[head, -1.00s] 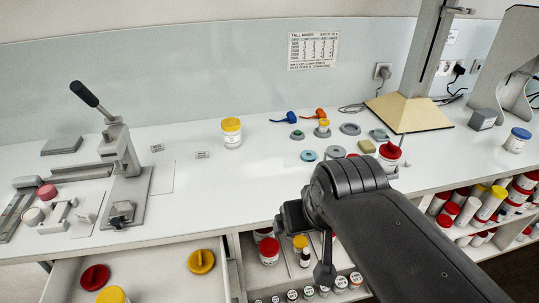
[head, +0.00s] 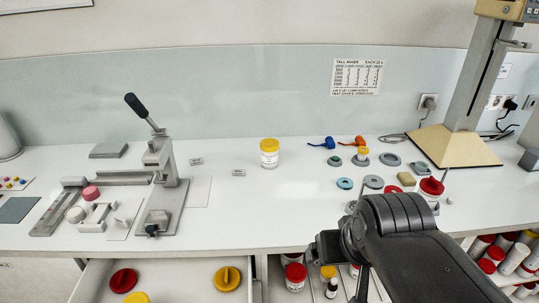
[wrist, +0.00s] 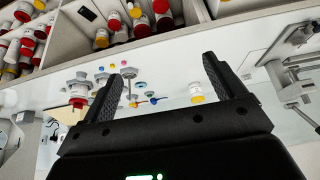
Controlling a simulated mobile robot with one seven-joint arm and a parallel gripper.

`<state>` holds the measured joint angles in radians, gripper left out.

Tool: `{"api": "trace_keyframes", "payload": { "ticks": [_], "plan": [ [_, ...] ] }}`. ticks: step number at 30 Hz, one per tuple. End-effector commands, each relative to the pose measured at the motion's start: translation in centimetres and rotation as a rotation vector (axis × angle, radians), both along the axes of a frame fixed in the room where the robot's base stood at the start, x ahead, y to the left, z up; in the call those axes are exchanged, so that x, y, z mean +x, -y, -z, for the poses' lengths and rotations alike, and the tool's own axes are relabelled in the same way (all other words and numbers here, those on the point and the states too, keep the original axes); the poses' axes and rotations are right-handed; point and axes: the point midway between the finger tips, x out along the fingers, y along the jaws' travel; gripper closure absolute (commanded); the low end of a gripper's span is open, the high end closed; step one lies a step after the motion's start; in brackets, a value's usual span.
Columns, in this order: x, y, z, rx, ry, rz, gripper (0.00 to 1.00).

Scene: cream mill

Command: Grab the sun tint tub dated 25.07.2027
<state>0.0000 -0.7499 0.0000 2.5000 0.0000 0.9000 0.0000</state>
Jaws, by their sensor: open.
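A white tub with a yellow lid (head: 269,158) stands upright on the bench, and it also shows in the wrist view (wrist: 196,94). A white tub with a red lid (head: 431,189) stands further right, near the front, and shows in the wrist view (wrist: 78,92). More tubs fill the shelves below. The label words and dates are too small to read, so I cannot tell which is the sun tint tub. My gripper (wrist: 167,80) is open, with nothing between its fingers.
A lever press (head: 160,190) stands at left. An open drawer (head: 175,275) below holds red and yellow lids. Shelf tubs (head: 505,255) are at lower right. A mixer stand (head: 455,145) is at back right. The bench is clear around the yellow-lidded tub's front.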

Motion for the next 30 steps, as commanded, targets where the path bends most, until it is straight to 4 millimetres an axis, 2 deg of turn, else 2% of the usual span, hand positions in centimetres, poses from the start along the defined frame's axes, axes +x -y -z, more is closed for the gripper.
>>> {"api": "trace_keyframes", "payload": {
  "ticks": [8, 11, 13, 17, 21, 30],
  "plan": [
    [0.1, 0.0, -0.1, 0.000, 0.000, -0.001, 0.09],
    [1.0, -0.1, -0.7, -0.004, -0.003, -0.008, 0.09],
    [2.3, -0.2, -1.7, -0.009, -0.007, -0.019, 0.09],
    [6.0, -0.6, -4.0, -0.022, -0.019, -0.052, 0.09],
    [10.8, -1.2, -6.2, -0.037, -0.029, -0.094, 0.09],
    [21.7, -2.8, -8.8, -0.057, -0.051, -0.185, 0.09]
  ]
}}
